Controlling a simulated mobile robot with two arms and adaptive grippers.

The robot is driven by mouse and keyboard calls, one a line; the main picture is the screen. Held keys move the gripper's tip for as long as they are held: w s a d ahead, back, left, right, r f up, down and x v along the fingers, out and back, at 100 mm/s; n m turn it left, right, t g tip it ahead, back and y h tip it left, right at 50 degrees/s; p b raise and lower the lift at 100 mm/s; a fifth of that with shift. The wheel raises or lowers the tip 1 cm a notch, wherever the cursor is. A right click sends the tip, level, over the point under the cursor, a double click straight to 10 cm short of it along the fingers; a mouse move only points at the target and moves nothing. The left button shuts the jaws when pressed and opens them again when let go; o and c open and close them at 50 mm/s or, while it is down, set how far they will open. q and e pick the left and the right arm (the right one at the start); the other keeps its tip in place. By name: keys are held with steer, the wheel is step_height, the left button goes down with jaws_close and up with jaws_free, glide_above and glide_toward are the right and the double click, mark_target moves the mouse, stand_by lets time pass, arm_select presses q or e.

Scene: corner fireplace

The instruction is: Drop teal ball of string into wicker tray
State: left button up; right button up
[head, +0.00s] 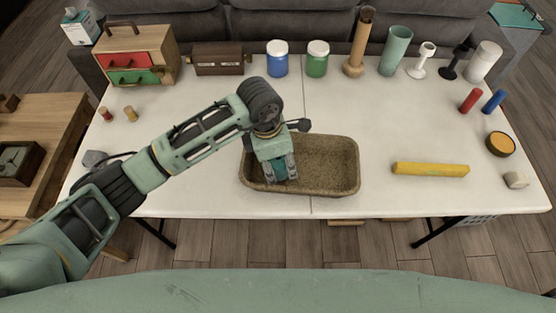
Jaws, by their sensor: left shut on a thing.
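The wicker tray (325,170) is a brown oblong tray near the front middle of the white table. My left gripper (281,172) points down over the left part of the tray. It is shut on the teal ball of string (280,169), of which only a small teal patch shows between the fingers. I cannot tell whether the ball touches the tray floor. The right part of the tray is empty. My right gripper is not in view.
A yellow bar (430,169) lies right of the tray on the white table (370,118). Blue (277,60) and green (317,60) jars, a brown box (218,60) and a drawer cabinet (137,57) stand along the back. The table between the tray and the back row is mostly clear.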

arm_select(q)
steer(key=o, duration=1.3)
steer(key=shift+r, duration=0.1)
steer(key=r, duration=0.4)
steer(key=a+r, duration=0.1)
steer(key=r, duration=0.6)
steer(key=shift+s+a+r, duration=0.2)
steer(key=shift+a+r, duration=0.15)
